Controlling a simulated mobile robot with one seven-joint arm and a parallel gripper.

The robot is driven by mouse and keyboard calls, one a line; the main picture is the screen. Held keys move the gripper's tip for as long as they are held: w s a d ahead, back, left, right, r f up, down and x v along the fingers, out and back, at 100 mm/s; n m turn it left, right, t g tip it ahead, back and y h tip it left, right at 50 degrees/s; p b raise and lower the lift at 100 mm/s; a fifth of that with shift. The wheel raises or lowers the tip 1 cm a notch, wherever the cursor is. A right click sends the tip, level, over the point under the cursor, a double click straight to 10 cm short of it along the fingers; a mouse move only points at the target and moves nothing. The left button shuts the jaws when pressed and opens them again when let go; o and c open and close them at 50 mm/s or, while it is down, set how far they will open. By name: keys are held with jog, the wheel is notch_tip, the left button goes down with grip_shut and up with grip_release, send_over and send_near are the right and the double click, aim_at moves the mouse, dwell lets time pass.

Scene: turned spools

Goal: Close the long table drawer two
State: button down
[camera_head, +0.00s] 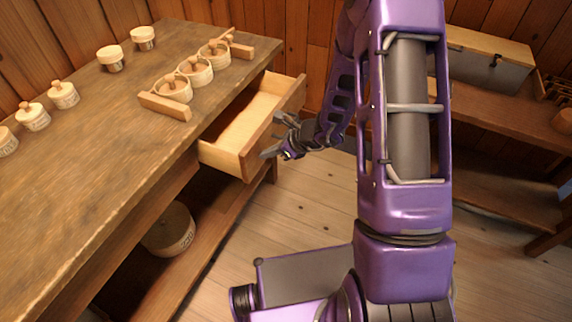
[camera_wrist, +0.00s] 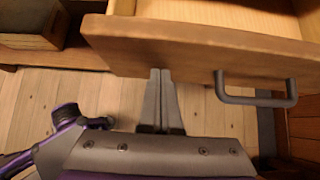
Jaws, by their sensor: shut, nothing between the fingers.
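The wooden drawer (camera_head: 240,126) stands pulled out from the right side of the long table (camera_head: 90,150), and its inside looks empty in the head view. Its front panel (camera_wrist: 200,50) fills the upper part of the wrist view, with a dark bar handle (camera_wrist: 256,97) right of my fingers. My gripper (camera_head: 272,136) is at the drawer's front, on its outer side. In the wrist view my gripper (camera_wrist: 160,75) is shut and empty, its fingertips at the lower edge of the front panel, left of the handle. I cannot tell whether they touch the panel.
Several lidded pots stand on the tabletop, some in a wooden rack (camera_head: 165,106). A round container (camera_head: 168,230) sits on the lower shelf. A workbench with a chest (camera_head: 485,62) stands at the right. Plank floor (camera_head: 310,200) lies open between.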

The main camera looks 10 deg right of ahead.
jog(key=w+a, duration=0.3)
jog(key=a, duration=0.1)
jog(key=w+a, duration=0.3)
jog(key=a, duration=0.2)
jog(key=w+a, duration=0.4)
jog(key=shift+w+a, duration=0.1)
jog(key=shift+a, duration=0.3)
jog(key=shift+w+a+r, duration=0.1)
jog(key=shift+a, duration=0.1)
jog(key=shift+a+b, duration=0.1)
jog(key=shift+b, duration=0.2)
